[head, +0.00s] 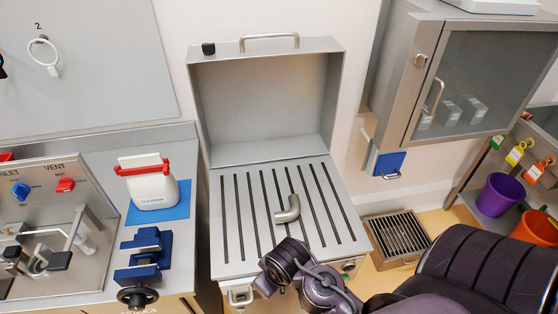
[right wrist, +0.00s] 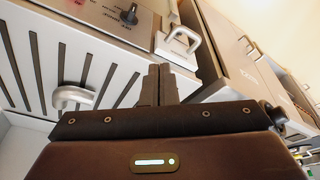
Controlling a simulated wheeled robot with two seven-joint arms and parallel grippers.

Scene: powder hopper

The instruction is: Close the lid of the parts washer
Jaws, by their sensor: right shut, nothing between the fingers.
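The parts washer's grey metal lid (head: 262,95) stands open and upright at the back of the washer, with a bar handle (head: 270,40) on its top edge and a dark block at its left corner. The slatted work surface (head: 230,245) is exposed. A grey elbow pipe (head: 289,211) lies on it, also in the right wrist view (right wrist: 72,98). My left gripper is out of view.
A white cleaner bottle (head: 150,188) on a blue mat and a blue vise (head: 145,255) stand on the left bench. A glass-door cabinet (head: 465,85) is at the upper right.

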